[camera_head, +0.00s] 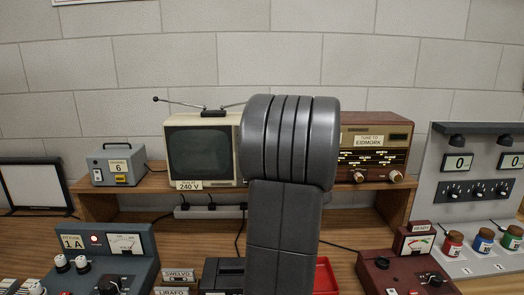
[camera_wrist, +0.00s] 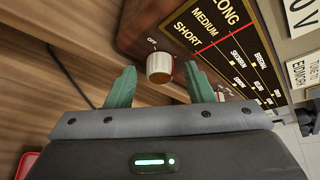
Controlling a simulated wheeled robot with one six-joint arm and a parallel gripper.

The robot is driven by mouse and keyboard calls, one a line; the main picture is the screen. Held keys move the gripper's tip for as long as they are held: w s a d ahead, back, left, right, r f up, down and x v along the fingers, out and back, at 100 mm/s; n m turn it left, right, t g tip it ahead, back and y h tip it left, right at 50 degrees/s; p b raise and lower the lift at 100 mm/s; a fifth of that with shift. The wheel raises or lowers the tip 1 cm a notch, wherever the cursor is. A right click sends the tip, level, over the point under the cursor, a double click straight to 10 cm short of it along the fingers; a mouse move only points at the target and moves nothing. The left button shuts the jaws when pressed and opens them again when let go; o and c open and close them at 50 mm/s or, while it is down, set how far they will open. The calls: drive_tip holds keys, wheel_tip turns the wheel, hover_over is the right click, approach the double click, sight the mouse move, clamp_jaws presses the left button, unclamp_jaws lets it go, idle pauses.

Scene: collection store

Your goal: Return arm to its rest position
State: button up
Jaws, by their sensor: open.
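My gripper (camera_wrist: 162,88) shows in the wrist view with its two green fingers apart and nothing between them. Beyond the fingers is the cream knob (camera_wrist: 159,67) of the brown radio (camera_wrist: 146,22), with the word OFF beside it. I cannot tell how far the fingertips are from the knob. In the head view my grey arm stands upright in the middle and hides the left part of the radio (camera_head: 376,135). My gripper is hidden behind the arm there.
A television (camera_head: 200,150) and a grey box (camera_head: 115,165) stand with the radio on a wooden shelf (camera_head: 130,186). Below are a 1A meter panel (camera_head: 105,258), a red tray (camera_head: 327,277), and a dark red panel (camera_head: 405,268). A grey panel with jars (camera_head: 475,205) is at right.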

drive_tip(key=p+v, duration=0.2)
drive_tip(key=v, duration=1.1)
drive_tip(key=w+d+f+n+t+h+b, duration=0.1)
drive_tip(key=w+f+n+t+b, duration=0.1)
drive_tip(key=w+n+b, duration=0.4)
drive_tip(key=w+d+f+n+t+h+b, duration=0.2)
drive_tip(key=w+n+b, duration=0.4)
drive_tip(key=b, duration=0.6)
drive_tip(key=shift+d+f+n+t, duration=0.25)
drive_tip(key=shift+f+n+t, duration=0.15)
drive_tip(key=shift+f+t, duration=0.4)
